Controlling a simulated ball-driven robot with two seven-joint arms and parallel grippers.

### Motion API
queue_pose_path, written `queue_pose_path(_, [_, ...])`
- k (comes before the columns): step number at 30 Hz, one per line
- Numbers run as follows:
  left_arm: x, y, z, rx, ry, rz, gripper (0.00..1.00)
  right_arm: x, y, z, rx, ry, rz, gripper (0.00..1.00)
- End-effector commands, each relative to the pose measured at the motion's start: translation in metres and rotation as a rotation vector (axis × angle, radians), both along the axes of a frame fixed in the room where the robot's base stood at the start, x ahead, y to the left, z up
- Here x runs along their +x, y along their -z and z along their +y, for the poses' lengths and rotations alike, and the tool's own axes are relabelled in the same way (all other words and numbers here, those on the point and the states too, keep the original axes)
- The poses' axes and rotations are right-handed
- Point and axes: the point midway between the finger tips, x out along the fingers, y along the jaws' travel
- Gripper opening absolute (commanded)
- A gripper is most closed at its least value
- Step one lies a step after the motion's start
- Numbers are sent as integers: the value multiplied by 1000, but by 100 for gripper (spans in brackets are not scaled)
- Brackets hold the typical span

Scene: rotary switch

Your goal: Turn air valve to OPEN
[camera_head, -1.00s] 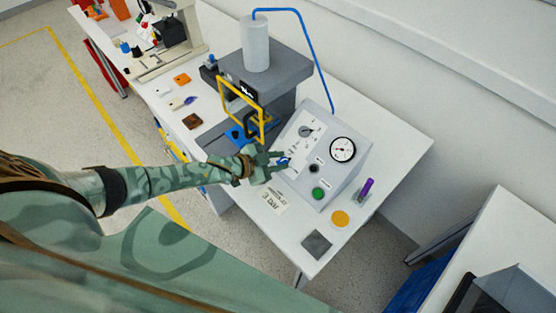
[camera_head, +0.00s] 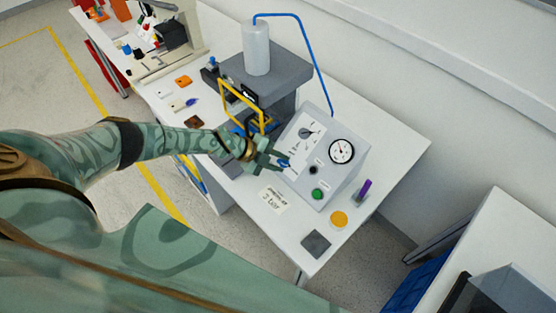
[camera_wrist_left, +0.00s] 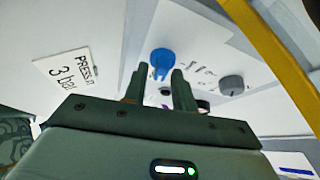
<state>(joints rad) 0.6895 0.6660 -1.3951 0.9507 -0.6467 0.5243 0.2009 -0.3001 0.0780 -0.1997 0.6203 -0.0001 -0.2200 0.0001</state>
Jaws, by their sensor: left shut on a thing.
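The blue air valve knob (camera_head: 284,163) is on the left side of the sloped face of a grey control box (camera_head: 338,182). My left gripper (camera_head: 279,161) reaches it from the left and is shut on it. In the left wrist view, the blue knob (camera_wrist_left: 162,58) shows at the tips of my two dark green fingers (camera_wrist_left: 160,78). Its pointer direction and the panel lettering are too small to read. My right gripper is not in view.
The box also has a grey knob (camera_head: 306,132), a round gauge (camera_head: 341,150), a black button and a green button (camera_head: 318,194). A press with a yellow frame (camera_head: 224,101) stands close behind my left wrist. A card (camera_wrist_left: 75,66) reading "3 bar" lies before the box.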

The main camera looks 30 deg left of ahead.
Motion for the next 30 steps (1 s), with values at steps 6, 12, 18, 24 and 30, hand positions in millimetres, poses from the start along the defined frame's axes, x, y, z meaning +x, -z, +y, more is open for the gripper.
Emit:
queue_pose_path(6, [0,-1,0,66,83,-23,4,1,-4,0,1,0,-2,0])
queue_pose_path(12, [0,0,0,96,121,-33,4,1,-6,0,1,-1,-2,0])
queue_pose_path(18, [0,0,0,105,132,-36,4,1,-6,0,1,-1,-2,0])
queue_pose_path(24, [0,1,0,105,133,-35,4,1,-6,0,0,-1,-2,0])
queue_pose_path(30, [0,1,0,104,132,-36,35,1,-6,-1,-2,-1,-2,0])
